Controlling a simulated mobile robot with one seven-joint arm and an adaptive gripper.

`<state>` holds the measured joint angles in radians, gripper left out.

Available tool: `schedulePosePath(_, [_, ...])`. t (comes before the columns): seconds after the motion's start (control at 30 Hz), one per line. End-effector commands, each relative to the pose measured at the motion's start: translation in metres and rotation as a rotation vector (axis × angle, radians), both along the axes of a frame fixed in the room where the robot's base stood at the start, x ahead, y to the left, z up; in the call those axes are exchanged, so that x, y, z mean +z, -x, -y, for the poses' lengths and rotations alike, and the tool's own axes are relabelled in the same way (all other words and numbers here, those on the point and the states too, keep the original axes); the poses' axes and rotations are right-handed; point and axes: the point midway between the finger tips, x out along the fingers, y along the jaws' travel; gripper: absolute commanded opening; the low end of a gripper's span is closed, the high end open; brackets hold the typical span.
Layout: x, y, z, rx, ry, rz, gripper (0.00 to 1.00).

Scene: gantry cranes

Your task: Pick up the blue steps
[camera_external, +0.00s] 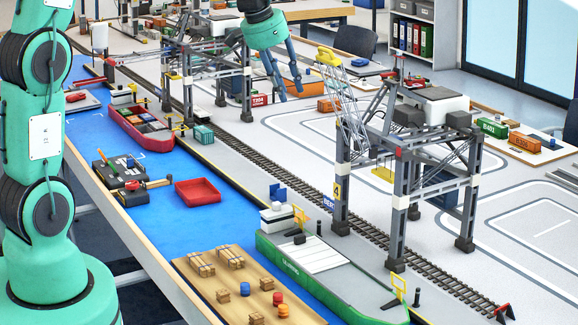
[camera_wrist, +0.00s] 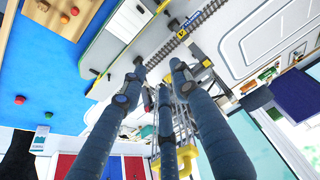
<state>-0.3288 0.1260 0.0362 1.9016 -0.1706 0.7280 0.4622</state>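A small blue step-shaped piece (camera_external: 278,192), which looks like the blue steps, stands beside the track near the white cabin of the green ship; its details are too small to be sure. I cannot make it out in the wrist view. My gripper (camera_external: 291,96) hangs fingers-down at the top middle, well behind and above that piece, near the left-hand gantry crane. In the wrist view, my gripper's long dark fingers (camera_wrist: 158,76) are spread apart with nothing held between them.
A large grey gantry crane (camera_external: 399,205) with a slanted lattice boom stands over the rail track (camera_external: 262,151), right of the blue piece. Another crane (camera_external: 188,97) stands left of my gripper. The green ship (camera_external: 335,283) lies in front. Pale floor at right is mostly open.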

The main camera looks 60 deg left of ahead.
Motion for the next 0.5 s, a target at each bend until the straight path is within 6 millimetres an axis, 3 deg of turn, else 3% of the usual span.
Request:
schedulePosePath(0.2, [-0.023,-0.04,-0.047,0.004,0.003,-0.016,0.3])
schedulePosePath(0.5, [-0.07,-0.083,-0.113,0.006,0.006,-0.033,0.3])
